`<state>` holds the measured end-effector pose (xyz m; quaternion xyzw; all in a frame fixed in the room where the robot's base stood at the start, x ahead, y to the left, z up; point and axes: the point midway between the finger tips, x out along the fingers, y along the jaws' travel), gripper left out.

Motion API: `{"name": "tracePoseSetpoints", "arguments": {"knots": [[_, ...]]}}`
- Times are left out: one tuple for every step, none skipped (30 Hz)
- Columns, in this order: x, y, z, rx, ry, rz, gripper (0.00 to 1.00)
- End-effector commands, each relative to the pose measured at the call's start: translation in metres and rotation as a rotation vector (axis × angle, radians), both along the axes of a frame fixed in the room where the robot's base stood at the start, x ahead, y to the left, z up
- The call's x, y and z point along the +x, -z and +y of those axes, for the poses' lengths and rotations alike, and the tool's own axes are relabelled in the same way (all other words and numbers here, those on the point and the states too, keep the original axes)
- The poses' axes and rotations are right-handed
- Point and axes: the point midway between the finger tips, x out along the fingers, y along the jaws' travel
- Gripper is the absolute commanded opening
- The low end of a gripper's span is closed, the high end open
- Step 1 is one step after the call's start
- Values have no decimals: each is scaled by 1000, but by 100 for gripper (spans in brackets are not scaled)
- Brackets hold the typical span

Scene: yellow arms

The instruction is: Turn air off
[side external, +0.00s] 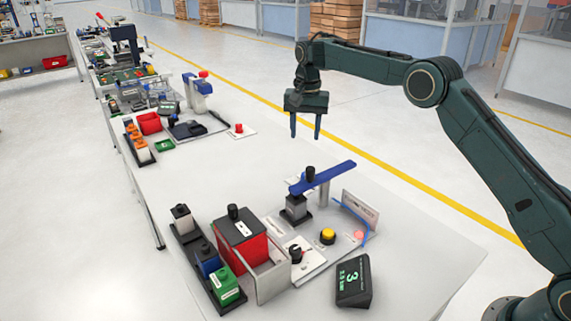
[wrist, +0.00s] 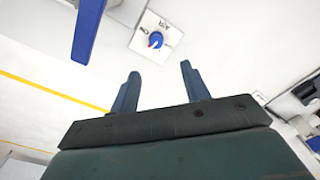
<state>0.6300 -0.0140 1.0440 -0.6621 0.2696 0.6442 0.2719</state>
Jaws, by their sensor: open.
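In the wrist view a square white plate (wrist: 157,37) marked AIR carries a round blue knob (wrist: 156,40) with a red mark on its lower left. Small lettering sits beside the knob, and its pointer direction is hard to read. In the side view I cannot clearly make out this plate; a small white edge (side external: 292,180) shows beside a blue bar. My gripper (side external: 306,138) hangs fingers down above the table, open and empty. In the wrist view the plate lies just beyond the gap between my fingertips (wrist: 159,69), and nothing touches the knob.
The blue bar (side external: 322,178) stands raised on a post; it also shows in the wrist view (wrist: 88,30). Nearer are a red box (side external: 240,246), a yellow button (side external: 328,236), a black knob (side external: 296,253) and a display (side external: 353,282).

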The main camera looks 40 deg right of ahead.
Motion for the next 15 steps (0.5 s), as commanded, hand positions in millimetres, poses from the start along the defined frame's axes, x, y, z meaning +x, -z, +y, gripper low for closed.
{"name": "tracePoseSetpoints", "arguments": {"knots": [[1,0,-4,3,-3,9,46],[0,-1,-5,4,-4,13,46],[0,-1,-7,5,-5,19,46],[0,-2,-8,6,-6,21,46],[0,-2,-8,7,-7,23,46],[0,-2,-9,7,-8,24,46],[0,-2,-9,7,-9,26,46],[0,-2,-9,7,-9,26,46],[0,-2,-9,7,-9,26,46],[0,-2,-9,7,-9,26,46],[0,-2,-9,7,-8,26,46],[0,-1,-8,7,-8,26,46],[0,0,-8,7,-8,26,46],[0,0,-8,7,-8,26,46],[0,2,-8,7,-8,26,46]]}}
